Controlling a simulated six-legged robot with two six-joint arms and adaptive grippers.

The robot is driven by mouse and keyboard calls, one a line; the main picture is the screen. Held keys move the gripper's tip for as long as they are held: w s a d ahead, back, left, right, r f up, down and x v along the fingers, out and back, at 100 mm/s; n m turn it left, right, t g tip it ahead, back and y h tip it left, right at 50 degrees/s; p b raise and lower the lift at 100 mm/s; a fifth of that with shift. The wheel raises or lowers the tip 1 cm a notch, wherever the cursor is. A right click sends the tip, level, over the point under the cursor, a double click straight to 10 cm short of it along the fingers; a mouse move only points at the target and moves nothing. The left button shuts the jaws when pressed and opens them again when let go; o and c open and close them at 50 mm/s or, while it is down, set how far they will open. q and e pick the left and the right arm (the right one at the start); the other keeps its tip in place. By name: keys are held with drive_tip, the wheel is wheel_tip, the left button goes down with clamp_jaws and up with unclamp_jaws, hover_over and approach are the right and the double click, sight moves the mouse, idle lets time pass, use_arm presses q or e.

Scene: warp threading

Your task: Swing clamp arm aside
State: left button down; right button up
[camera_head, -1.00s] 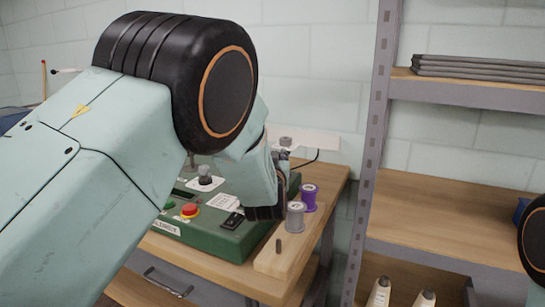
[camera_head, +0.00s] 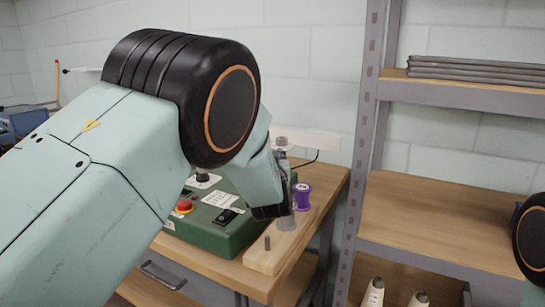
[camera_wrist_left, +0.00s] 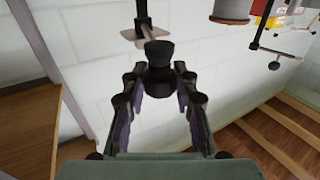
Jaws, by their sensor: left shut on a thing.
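My left arm crosses the head view, and its wrist reaches down beside a green control box (camera_head: 210,228); its gripper is mostly hidden behind my own links there. In the left wrist view, my left gripper (camera_wrist_left: 158,72) has its fingers closing in around a black knob (camera_wrist_left: 158,52) at their tips. A pale flat plate with a dark post (camera_wrist_left: 142,14) lies just beyond the knob. I cannot tell for sure whether these are parts of the clamp arm. My right gripper is not in view; only a joint of that arm shows at the right edge.
The box has a red button (camera_head: 183,205). A metal shelf (camera_head: 440,215) stands to the right, with pale cones (camera_head: 373,293) below.

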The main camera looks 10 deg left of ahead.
use_arm(q)
drive_tip(key=shift+d+r, duration=0.1)
drive_tip(key=c, duration=1)
unclamp_jaws()
wheel_tip(320, 180, up, 10)
drive_tip(key=shift+f, duration=0.1)
